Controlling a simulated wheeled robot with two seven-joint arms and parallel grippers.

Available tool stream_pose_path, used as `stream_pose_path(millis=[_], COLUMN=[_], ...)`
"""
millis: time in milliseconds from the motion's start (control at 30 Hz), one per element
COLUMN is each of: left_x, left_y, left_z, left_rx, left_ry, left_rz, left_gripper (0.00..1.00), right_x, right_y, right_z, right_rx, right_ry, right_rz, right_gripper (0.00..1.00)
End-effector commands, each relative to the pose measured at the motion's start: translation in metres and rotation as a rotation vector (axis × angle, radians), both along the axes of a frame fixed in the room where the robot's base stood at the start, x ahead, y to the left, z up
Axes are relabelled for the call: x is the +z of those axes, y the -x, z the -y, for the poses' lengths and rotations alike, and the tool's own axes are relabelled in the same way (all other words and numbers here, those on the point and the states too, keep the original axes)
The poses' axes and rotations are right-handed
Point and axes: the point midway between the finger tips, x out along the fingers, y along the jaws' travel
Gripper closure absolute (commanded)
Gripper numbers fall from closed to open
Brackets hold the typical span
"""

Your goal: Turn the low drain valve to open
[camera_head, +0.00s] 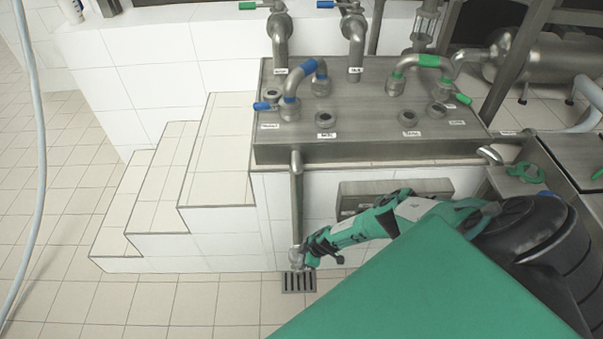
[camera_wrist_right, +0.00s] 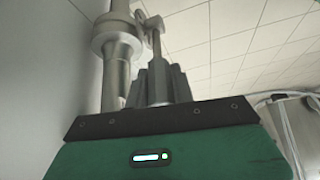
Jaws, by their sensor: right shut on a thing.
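The low drain valve (camera_head: 296,257) sits at the bottom of a vertical steel pipe (camera_head: 296,200), just above the floor grate. In the right wrist view the valve body (camera_wrist_right: 117,45) is a steel fitting with a thin handle (camera_wrist_right: 154,38) beside it. My right gripper (camera_head: 311,256) reaches down to the valve from the right. Its grey fingers (camera_wrist_right: 160,82) are shut on the lower part of the handle, which they hide. The handle's exact angle is hard to tell in the head view. My left gripper is in neither view.
A floor grate (camera_head: 298,282) lies under the valve. A tiled wall and steps (camera_head: 163,205) stand to the left. Above is a steel panel (camera_head: 370,105) with blue and green hose bends. A pale hose (camera_head: 37,150) hangs at the far left. The floor in front is clear.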

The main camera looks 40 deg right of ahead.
Motion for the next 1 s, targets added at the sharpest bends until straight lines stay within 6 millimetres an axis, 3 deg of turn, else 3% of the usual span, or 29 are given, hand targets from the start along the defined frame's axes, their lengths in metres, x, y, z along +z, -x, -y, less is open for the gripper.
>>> stream_pose_path(millis=[500, 533, 600, 1000], left_x=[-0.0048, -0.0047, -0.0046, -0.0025], left_y=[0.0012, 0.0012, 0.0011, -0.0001], left_z=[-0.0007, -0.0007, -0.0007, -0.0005], left_rx=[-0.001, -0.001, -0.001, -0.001], left_ry=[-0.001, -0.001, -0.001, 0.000], left_rz=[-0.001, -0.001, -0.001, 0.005], left_gripper=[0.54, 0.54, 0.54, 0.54], right_x=[0.0006, 0.0006, 0.0005, 0.0028], right_y=[-0.0019, -0.0019, -0.0016, 0.0000], right_z=[0.0008, 0.0008, 0.0008, 0.0009], right_rx=[-0.001, -0.001, -0.001, 0.000], right_ry=[0.006, 0.006, 0.006, 0.004], right_rz=[-0.001, -0.001, -0.001, -0.003], right_gripper=[1.00, 0.70, 0.56, 0.54])
